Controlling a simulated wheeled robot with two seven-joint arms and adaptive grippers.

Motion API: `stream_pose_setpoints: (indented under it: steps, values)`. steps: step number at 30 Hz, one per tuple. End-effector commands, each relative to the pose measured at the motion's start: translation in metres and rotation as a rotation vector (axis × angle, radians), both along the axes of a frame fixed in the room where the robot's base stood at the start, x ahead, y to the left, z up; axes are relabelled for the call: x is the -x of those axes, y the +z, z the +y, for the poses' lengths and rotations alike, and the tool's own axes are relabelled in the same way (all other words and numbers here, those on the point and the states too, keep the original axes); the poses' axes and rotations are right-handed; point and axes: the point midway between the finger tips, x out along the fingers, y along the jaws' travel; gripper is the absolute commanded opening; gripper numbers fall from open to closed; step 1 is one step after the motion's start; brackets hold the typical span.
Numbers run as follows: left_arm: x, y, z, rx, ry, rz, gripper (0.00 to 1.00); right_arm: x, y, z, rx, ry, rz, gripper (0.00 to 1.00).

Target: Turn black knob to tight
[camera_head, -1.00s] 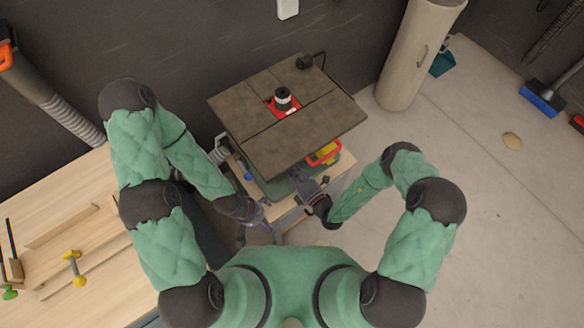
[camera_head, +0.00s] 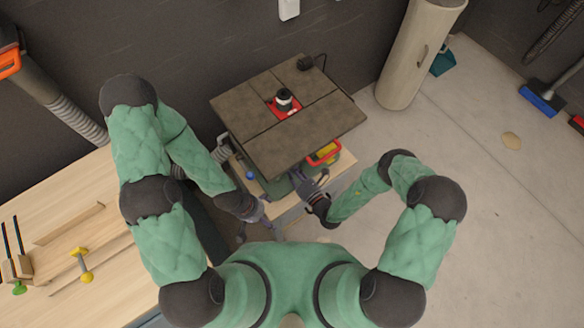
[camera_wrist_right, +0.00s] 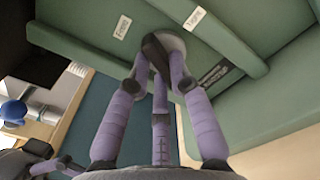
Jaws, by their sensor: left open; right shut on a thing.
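The black knob (camera_wrist_right: 156,50) sits on a round grey base on a green machine panel (camera_wrist_right: 222,46) in the right wrist view. Two small white labels lie above it, one to the left (camera_wrist_right: 122,27) and one to the right (camera_wrist_right: 194,19); the right one seems to read Tight. My right gripper's purple fingers (camera_wrist_right: 153,78) are shut on the knob. In the head view my right gripper (camera_head: 308,183) is at the machine's front, under the table top, and the knob is hidden. My left gripper (camera_head: 262,215) is open and empty, left of the right one.
A wooden workbench (camera_head: 60,215) fills the left. The floor at the right is mostly clear.

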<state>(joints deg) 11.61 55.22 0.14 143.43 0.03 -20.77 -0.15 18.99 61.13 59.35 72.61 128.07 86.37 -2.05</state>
Motion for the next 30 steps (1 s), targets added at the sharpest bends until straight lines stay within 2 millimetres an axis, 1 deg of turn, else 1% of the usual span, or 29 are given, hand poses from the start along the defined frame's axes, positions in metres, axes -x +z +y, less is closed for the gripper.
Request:
stream_pose_setpoints:
  steps: [6, 15, 21, 30]
  values:
    - [0.0000, 0.0035, 0.0000, 0.000, 0.000, 0.000, 0.95, 0.0010, -0.0015, 0.0003, 0.151, 0.000, -0.106, 0.00]
    - [0.0000, 0.0059, 0.0000, 0.000, 0.000, 0.000, 0.95, 0.0009, -0.0025, 0.0002, 0.298, -0.001, -0.212, 0.00]
    - [0.0000, 0.0065, 0.0000, 0.000, 0.000, 0.000, 0.95, 0.0007, -0.0029, 0.0002, 0.347, -0.001, -0.248, 0.00]
    - [0.0000, 0.0067, 0.0001, 0.000, 0.000, 0.000, 0.95, 0.0009, -0.0033, 0.0003, 0.367, 0.000, -0.261, 0.00]
